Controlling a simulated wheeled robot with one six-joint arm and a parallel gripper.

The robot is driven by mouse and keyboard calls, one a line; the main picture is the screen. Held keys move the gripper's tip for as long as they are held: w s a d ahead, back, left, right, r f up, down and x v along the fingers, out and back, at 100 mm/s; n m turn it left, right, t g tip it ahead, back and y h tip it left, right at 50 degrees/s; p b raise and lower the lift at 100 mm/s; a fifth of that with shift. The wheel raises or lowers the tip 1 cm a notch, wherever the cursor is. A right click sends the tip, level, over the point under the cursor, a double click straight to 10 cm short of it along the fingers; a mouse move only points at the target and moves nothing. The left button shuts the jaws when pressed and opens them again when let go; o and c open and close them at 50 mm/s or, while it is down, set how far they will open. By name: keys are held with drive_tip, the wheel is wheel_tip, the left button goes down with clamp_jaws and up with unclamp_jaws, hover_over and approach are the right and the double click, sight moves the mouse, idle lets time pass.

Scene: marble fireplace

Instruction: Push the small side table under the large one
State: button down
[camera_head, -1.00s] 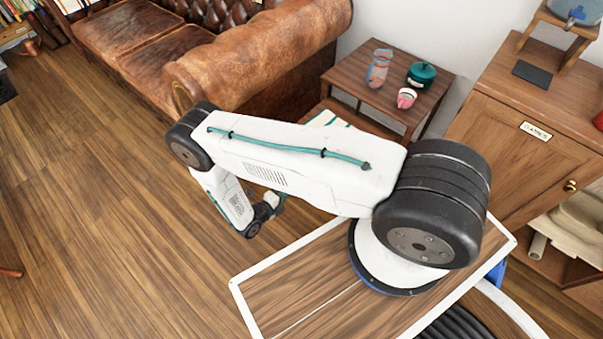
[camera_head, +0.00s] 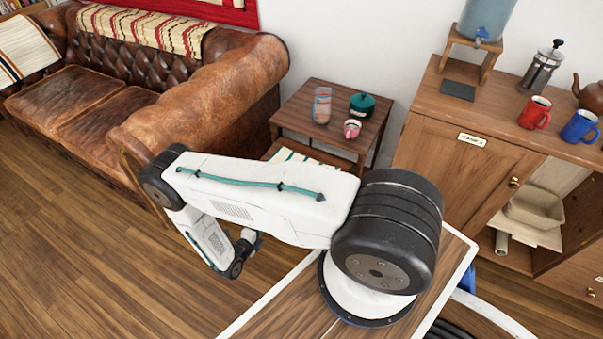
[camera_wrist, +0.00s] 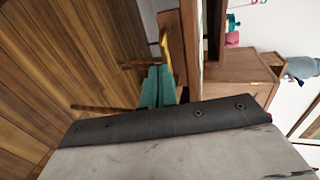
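The large side table (camera_head: 294,113) is brown wood and stands against the wall between the sofa and the cabinet. The small side table (camera_head: 267,151) is lower, in front of it; a striped cloth or paper lies on its top, and my arm hides most of it. In the wrist view, turned sideways, the small table (camera_wrist: 178,52) shows with its legs pointing left, beside the large table (camera_wrist: 215,45). My gripper (camera_head: 257,240) hangs low in front of the tables. Its teal fingers (camera_wrist: 159,85) look closed together and empty; in the wrist view they overlap the small table's near side.
A glass jug (camera_head: 321,105), green pot (camera_head: 362,104) and pink mug (camera_head: 352,129) stand on the large table. A leather sofa (camera_head: 200,85) is left, a wooden cabinet (camera_head: 450,160) right. The floor (camera_head: 80,240) at left is clear.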

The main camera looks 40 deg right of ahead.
drive_tip(key=w+d, duration=0.3)
drive_tip(key=d, duration=0.7)
drive_tip(key=w+d, duration=0.3)
drive_tip(key=d, duration=0.7)
drive_tip(key=w+d, duration=0.3)
drive_tip(key=d, duration=0.7)
drive_tip(key=shift+w, duration=0.35)
idle(1.3)
drive_tip(key=shift+d, duration=0.2)
drive_tip(key=shift+w+d, duration=0.15)
drive_tip(key=shift+d, duration=0.3)
drive_tip(key=shift+a, duration=0.1)
drive_tip(key=shift+s+a, duration=0.25)
drive_tip(key=shift+a, duration=0.6)
drive_tip(key=shift+s+a, duration=0.25)
drive_tip(key=shift+a, duration=0.55)
drive_tip(key=s+a, duration=0.4)
drive_tip(key=a, duration=0.9)
drive_tip(key=shift+s+a, duration=0.15)
